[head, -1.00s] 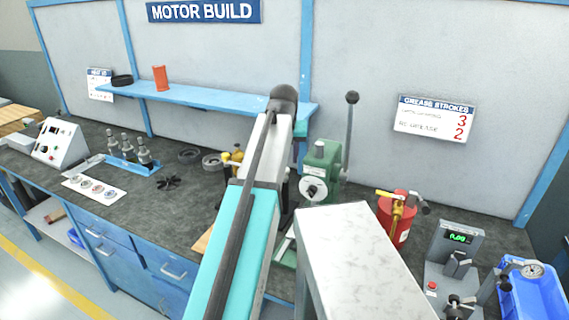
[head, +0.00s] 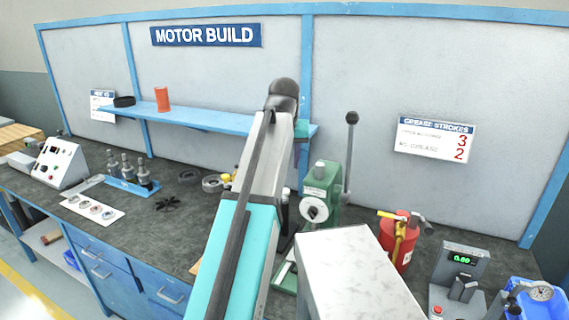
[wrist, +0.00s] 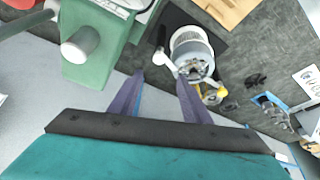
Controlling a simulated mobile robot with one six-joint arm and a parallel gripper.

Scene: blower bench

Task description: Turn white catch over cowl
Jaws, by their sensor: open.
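In the wrist view, a pale ribbed round body (wrist: 191,48), which looks like the motor with its cowl, stands on a dark mat. A small white lever (wrist: 166,62), which looks like the catch, sticks out at its lower left side. My gripper (wrist: 160,77) is open and empty. Its two purple-grey fingers point towards the body and lever, with the tips just below them in the picture. I cannot tell the gap in depth.
A green press (head: 322,190) stands close by, and fills the upper left of the wrist view (wrist: 95,45). A red grease can (head: 396,240), a scale (head: 460,262) and a blue bin (head: 545,297) are at the right. A blue shelf (head: 200,116) runs above the bench.

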